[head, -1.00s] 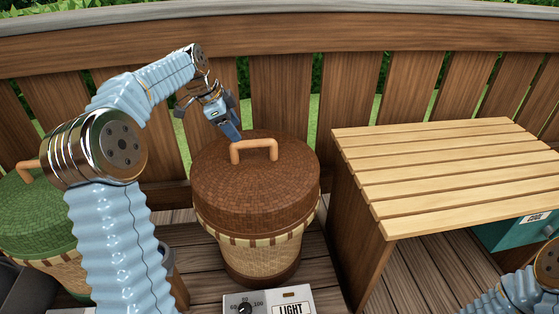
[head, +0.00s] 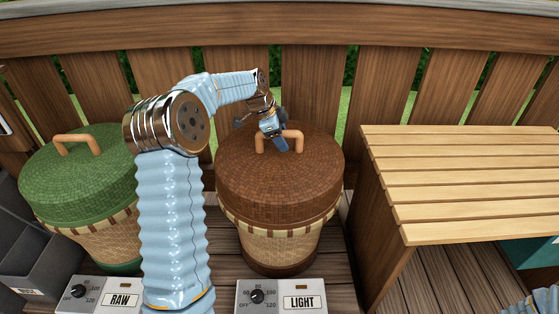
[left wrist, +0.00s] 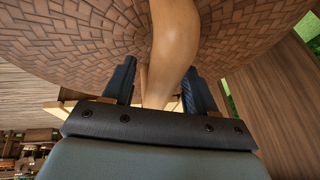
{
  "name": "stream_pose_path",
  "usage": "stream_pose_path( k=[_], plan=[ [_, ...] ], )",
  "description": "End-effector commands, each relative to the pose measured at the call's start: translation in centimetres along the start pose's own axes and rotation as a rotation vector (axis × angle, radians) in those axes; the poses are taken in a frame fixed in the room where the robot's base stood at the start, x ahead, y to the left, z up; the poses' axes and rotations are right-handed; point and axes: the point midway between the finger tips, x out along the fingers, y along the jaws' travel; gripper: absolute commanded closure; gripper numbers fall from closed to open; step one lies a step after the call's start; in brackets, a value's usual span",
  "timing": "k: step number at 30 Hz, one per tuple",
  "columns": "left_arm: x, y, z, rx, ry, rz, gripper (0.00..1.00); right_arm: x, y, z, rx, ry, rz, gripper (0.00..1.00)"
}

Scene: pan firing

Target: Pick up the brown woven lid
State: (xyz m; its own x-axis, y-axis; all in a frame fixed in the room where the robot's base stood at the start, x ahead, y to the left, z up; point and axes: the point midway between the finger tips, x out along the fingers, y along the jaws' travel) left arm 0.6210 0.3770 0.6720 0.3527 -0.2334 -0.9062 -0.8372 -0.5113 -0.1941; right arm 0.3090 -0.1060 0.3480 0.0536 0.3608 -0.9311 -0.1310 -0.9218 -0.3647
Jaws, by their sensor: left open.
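The brown woven lid (head: 280,177) sits on a tan woven basket (head: 275,245) in the middle of the head view. An orange-tan arched handle (head: 294,134) stands on its top. My left gripper (head: 282,146) is at the handle, over the lid. In the left wrist view its two fingers (left wrist: 158,90) are open, one on each side of the handle (left wrist: 172,50), with the woven lid top (left wrist: 75,35) behind. I cannot tell whether either finger touches the handle. Of my right arm only a small part shows at the lower right; its gripper is out of view.
A basket with a green woven lid (head: 75,185) stands at the left. A slatted wooden table (head: 460,180) stands at the right. Control boxes marked RAW (head: 100,294) and LIGHT (head: 282,296) are in front. A wooden fence (head: 310,85) runs behind.

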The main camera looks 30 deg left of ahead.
Motion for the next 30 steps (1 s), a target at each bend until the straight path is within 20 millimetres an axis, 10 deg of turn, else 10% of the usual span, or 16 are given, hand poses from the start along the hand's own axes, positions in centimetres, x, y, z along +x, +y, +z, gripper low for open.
stream_pose_path(
  k=[10,21,30],
  plan=[
    [1.23,0.0,0.0,0.0,0.0,-0.001,0.43,-0.08,-0.04,0.0,0.0,0.0,0.0,0.57],
    [1.19,-0.01,0.01,0.0,0.0,-0.001,1.0,-0.08,-0.04,0.0,0.0,0.0,0.0,0.57],
    [1.1,-0.06,-0.04,0.001,0.0,-0.003,1.0,-0.09,-0.05,0.0,0.0,0.0,0.0,0.57]
  ],
)
